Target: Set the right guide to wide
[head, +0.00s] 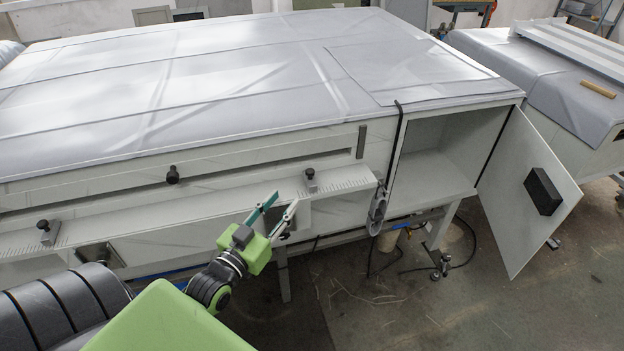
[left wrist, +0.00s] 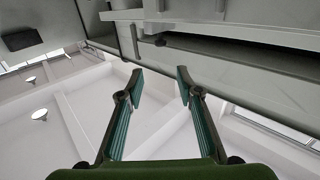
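The right guide (head: 311,186) is a small grey block with a black knob on top. It stands near the right end of a pale ledge (head: 345,187) with scale marks along the front of the plate processor (head: 200,150). The left guide (head: 46,238), of like form, stands at the ledge's left part. My left gripper (head: 281,207) is open and empty, below and left of the right guide, apart from it. In the left wrist view its fingers (left wrist: 161,82) are spread with nothing between them. My right gripper is not in view.
At right, a cabinet door (head: 520,190) with a black handle block (head: 543,191) stands open. A cable and grey fitting (head: 377,212) hang at the ledge's right end. Floor below is mostly clear.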

